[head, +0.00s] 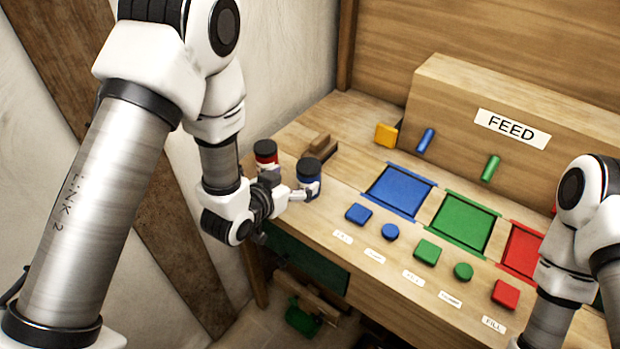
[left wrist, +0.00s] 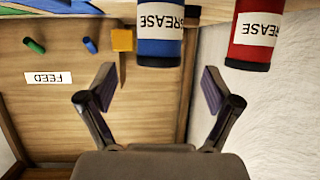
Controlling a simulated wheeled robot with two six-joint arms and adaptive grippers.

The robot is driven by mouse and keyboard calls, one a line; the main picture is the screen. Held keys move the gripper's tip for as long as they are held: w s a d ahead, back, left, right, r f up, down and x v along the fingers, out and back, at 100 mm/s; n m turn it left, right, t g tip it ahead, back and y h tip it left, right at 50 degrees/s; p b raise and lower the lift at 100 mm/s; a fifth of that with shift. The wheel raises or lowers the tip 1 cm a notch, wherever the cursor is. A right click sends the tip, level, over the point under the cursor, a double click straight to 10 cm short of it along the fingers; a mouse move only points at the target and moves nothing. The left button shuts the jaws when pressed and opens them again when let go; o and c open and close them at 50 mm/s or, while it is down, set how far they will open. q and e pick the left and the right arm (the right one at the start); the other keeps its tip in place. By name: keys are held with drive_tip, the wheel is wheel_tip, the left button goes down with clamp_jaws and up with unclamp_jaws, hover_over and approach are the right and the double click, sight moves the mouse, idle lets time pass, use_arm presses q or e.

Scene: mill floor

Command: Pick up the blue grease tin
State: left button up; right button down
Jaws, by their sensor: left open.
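The blue grease tin (head: 308,178) stands upright with a dark lid on the wooden bench, left of the blue panel. In the left wrist view, which is upside down, the blue tin (left wrist: 160,32) with its white GREASE label lies ahead, between the lines of the two fingers. My left gripper (head: 298,186) is open and low beside the tin; its fingers (left wrist: 157,85) appear short of closing around it. Whether a finger touches the tin I cannot tell. My right arm enters at the right, but its gripper is out of view.
A red grease tin (head: 265,152) stands close to the blue one, also in the left wrist view (left wrist: 256,30). A wooden block (head: 318,144) lies behind. Coloured panels, buttons and a FEED box (head: 500,130) fill the bench to the right. A wall is at left.

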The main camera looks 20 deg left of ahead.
sight(309, 174)
use_arm(q)
drive_tip(key=x, duration=0.2)
drive_tip(key=p+x, duration=0.1)
drive_tip(key=x, duration=0.4)
drive_tip(key=shift+s+d+f+p, duration=0.1)
drive_tip(key=shift+f+p, duration=0.3)
drive_tip(key=c, duration=1.5)
